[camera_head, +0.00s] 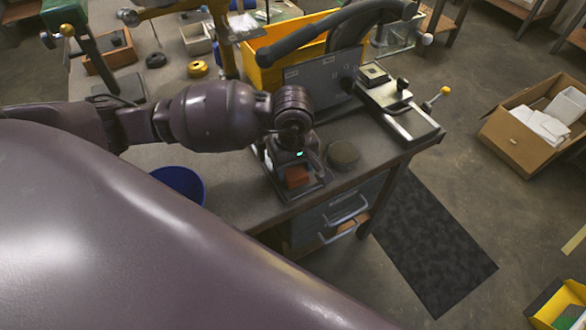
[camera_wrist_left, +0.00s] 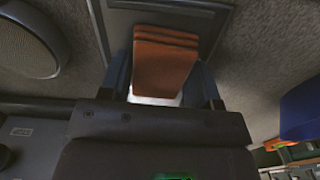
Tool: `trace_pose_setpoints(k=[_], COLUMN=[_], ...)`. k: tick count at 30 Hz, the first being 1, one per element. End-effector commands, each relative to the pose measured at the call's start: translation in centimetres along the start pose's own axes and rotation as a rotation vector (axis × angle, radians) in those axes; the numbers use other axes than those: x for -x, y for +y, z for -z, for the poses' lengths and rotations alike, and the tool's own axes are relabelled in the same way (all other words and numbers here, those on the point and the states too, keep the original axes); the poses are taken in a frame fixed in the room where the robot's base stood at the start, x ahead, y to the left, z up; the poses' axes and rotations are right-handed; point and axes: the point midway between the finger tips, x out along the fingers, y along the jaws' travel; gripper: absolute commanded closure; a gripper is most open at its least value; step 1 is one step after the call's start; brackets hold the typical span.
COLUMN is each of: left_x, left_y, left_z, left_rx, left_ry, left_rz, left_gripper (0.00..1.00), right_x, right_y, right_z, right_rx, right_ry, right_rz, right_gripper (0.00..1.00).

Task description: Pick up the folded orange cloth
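The folded orange cloth (camera_head: 297,178) lies on a dark flat tray (camera_head: 318,190) near the front edge of the workbench. In the left wrist view the cloth (camera_wrist_left: 165,62) shows its stacked folds at the far end. My left gripper (camera_head: 292,168) is just above the tray at the cloth. In the left wrist view its two fingers (camera_wrist_left: 163,82) stand on either side of the cloth, with narrow gaps showing, so it looks open. The fingertips are partly hidden by the gripper body in the head view. My right gripper is not in view.
A blue bowl (camera_head: 180,184) stands left of the tray. A round dark disc (camera_head: 343,154) lies close to its right. A grey machine (camera_head: 400,110) and a yellow bin (camera_head: 262,76) stand behind. The bench front edge and drawers (camera_head: 345,210) are near.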

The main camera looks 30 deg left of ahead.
Motion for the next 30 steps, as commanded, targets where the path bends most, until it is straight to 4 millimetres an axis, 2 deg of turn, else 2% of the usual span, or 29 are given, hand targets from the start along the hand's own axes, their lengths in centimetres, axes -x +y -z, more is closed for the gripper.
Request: trace_pose_setpoints(k=[2, 9, 14, 20, 30], left_x=[0.0, 0.1, 1.5, 5.6, 14.3], left_y=[0.0, 0.0, 0.1, 0.1, 0.1], left_z=[0.0, 0.0, 0.1, 0.1, 0.0], left_rx=[0.0, 0.0, -0.001, -0.001, -0.002], left_ry=[0.0, 0.0, 0.002, 0.005, 0.004], left_rz=[0.0, -0.001, -0.004, -0.006, -0.004], left_gripper=[0.66, 0.66, 0.66, 0.66, 0.66], right_x=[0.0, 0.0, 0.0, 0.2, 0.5], right_y=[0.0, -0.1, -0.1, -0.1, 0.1], right_z=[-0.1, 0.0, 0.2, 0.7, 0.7], right_rx=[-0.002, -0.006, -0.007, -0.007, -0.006], right_ry=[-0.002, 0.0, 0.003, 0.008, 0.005], right_rz=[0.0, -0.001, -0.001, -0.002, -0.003], right_gripper=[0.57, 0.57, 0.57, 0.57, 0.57])
